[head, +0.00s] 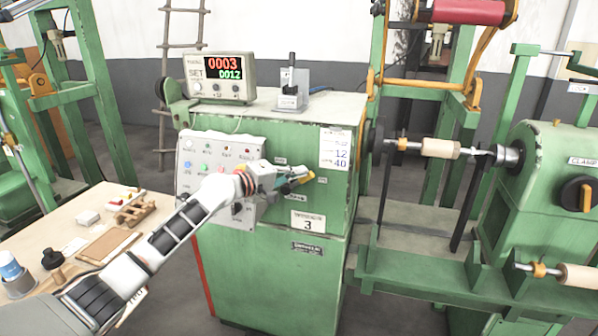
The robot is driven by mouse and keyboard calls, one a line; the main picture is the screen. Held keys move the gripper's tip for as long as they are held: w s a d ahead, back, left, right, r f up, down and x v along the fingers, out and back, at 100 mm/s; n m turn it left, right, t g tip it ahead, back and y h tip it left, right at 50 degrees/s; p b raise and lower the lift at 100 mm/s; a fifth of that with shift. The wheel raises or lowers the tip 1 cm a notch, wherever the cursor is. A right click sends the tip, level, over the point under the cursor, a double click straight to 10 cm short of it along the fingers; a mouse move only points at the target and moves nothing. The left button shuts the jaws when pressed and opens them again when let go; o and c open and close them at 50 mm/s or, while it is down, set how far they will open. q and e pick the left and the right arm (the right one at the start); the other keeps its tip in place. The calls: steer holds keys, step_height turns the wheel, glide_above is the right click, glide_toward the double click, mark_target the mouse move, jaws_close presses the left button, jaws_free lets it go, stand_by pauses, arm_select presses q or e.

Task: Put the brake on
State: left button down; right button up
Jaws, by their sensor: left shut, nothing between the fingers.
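A green winding machine cabinet (265,255) stands in the middle of the head view. Its pale control panel (191,158) carries several coloured buttons and lamps, and a dark knob (237,208) low on its right. My left gripper (297,180) is shut and empty in front of the cabinet, just right of the panel. My wrist hides part of the panel. A grey box with an upright black lever (291,72) stands on the cabinet top, clear of the gripper. I cannot read a brake label on any control. My right gripper is out of view.
A counter display (219,77) sits on the cabinet top. A wooden bench (90,215) with small parts lies at the left. A shaft holds a wooden core (440,148) at the right, before a green tailstock (545,160). Open air lies above my left forearm.

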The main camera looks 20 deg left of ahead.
arm_select(q)
steer(key=shift+d+f, duration=0.4)
steer(key=shift+d, duration=0.05)
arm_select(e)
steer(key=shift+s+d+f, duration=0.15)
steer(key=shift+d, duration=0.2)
arm_select(q)
steer(key=shift+s+d, duration=0.1)
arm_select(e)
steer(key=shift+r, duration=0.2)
